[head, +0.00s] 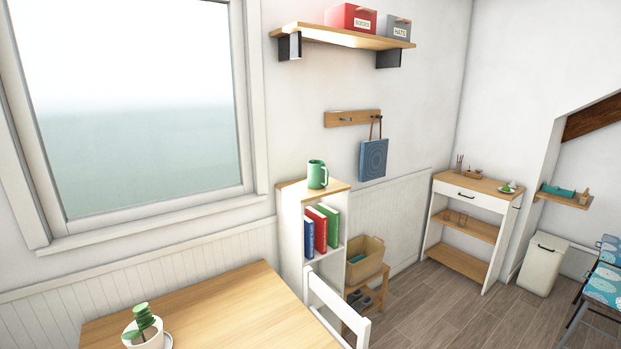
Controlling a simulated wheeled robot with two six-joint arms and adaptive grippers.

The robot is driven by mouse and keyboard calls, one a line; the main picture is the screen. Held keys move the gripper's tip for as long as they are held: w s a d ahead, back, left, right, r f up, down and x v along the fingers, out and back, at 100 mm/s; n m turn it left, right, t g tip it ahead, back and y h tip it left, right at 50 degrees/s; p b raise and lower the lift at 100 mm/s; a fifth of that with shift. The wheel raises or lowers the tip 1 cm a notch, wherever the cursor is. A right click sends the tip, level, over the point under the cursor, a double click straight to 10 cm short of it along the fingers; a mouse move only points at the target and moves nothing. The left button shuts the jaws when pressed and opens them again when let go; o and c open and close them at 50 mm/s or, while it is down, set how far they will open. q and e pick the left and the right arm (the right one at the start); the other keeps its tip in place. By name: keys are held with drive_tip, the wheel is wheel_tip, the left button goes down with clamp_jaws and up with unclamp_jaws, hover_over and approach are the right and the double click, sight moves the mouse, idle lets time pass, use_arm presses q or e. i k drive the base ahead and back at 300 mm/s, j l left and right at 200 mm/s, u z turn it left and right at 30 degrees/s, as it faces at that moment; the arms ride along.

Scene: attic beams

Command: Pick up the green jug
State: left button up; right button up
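The green jug (317,174) stands upright on the wooden top of a narrow white shelf unit (290,235), to the right of the window. Its handle points to the right. Neither of my grippers shows in the head view, and nothing touches the jug.
A wooden table (215,305) with a potted plant (145,332) is in front, with a white chair (335,305) at its right. A bench with a basket (365,260) stands beside the shelf unit. A wall shelf (340,38) hangs above. Open floor (430,305) lies to the right.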

sight(316, 169)
drive_tip(key=l+u, duration=0.1)
drive_tip(key=u, duration=0.3)
drive_tip(key=i+l+u, duration=0.1)
drive_tip(key=u, duration=0.25)
drive_tip(key=l+u, duration=0.25)
drive_tip(key=u, duration=0.15)
drive_tip(key=l+u, duration=0.15)
drive_tip(key=u, duration=0.25)
drive_tip(key=l+u, duration=0.1)
drive_tip(key=l, duration=0.35)
drive_tip(key=l+u, duration=0.15)
drive_tip(key=l, duration=0.3)
drive_tip(key=k+l+u, duration=0.1)
drive_tip(key=l, duration=0.3)
drive_tip(key=k+l+u, duration=0.1)
drive_tip(key=l, duration=0.35)
drive_tip(key=k+l+u, duration=0.1)
drive_tip(key=l, duration=0.3)
drive_tip(key=k+l+u, duration=0.15)
drive_tip(key=l, duration=0.25)
